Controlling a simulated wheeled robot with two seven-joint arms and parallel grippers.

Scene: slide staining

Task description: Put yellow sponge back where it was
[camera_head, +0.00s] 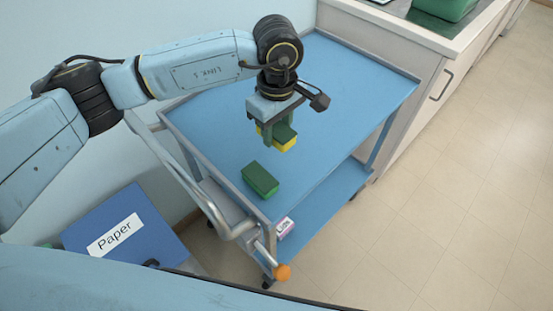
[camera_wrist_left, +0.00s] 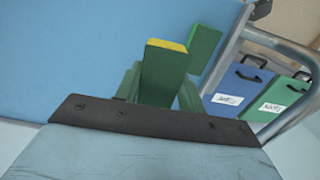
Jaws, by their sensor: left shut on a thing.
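The yellow sponge (camera_head: 290,145), with a dark green top layer, is in my left gripper (camera_head: 280,134). The gripper points down over the blue top of the cart (camera_head: 340,85), and the sponge seems to be a little above that top. In the left wrist view the sponge (camera_wrist_left: 164,70) shows its green face and a yellow edge, between the green fingers of my left gripper (camera_wrist_left: 160,90). A second sponge, all green (camera_head: 261,179), lies on the cart near its front corner, and it also shows in the left wrist view (camera_wrist_left: 206,48). My right gripper is out of view.
A raised rim and a metal handle (camera_head: 228,225) edge the cart. A pink and white box (camera_head: 285,228) is on the lower shelf. A blue "Paper" bin (camera_head: 125,225) stands at left, a counter (camera_head: 420,45) behind. The cart top's far right is clear.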

